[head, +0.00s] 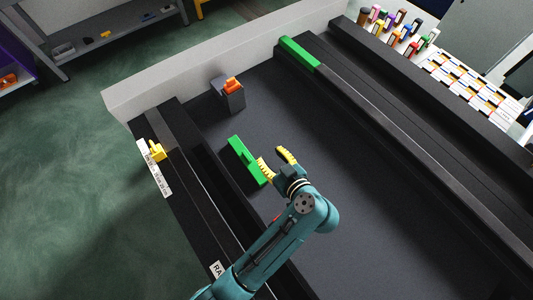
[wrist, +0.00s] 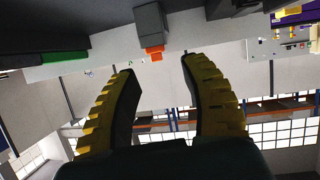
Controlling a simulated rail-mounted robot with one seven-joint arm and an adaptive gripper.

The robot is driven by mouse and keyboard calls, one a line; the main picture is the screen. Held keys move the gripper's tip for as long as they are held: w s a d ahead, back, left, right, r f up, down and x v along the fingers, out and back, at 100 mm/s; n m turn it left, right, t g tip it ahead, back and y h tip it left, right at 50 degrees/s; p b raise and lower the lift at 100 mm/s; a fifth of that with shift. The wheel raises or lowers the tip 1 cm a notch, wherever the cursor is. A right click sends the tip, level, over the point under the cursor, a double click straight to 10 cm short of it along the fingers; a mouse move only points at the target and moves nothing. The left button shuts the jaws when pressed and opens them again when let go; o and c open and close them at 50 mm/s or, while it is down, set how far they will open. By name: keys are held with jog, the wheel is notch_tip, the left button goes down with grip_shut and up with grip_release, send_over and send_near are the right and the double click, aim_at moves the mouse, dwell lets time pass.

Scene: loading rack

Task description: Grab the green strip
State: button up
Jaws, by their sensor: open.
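A green strip (head: 247,160) lies on the dark bed in the head view, just left of my gripper. My gripper (head: 274,160) has yellow ridged fingers and is open and empty. Its left finger appears close to the strip's lower right end; I cannot tell whether they touch. A second green piece (head: 299,53) sits at the far end of the right-hand black rail. In the wrist view my gripper (wrist: 157,66) is spread with nothing between its fingers. A green piece (wrist: 62,57) shows there at the upper left, outside the fingers.
A dark block (head: 230,98) with an orange top (head: 233,85) stands beyond the strip. A yellow part (head: 157,151) sits on the left black rail. A pale wall (head: 215,62) closes the far end. The bed right of my gripper is clear. Coloured items (head: 398,29) stand at upper right.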

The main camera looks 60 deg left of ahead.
jog(key=g+b, duration=0.1)
jog(key=b, duration=0.3)
send_near(248, 157)
jog(key=x, duration=0.2)
jog(key=shift+s+a+f, duration=0.15)
jog(key=shift+a+f, duration=0.05)
jog(key=shift+f, duration=0.05)
jog(key=shift+a, duration=0.6)
jog(key=x, duration=0.6)
jog(key=shift+a+f, duration=0.1)
jog(key=shift+a, duration=0.05)
jog(key=shift+c, duration=0.2)
grip_shut()
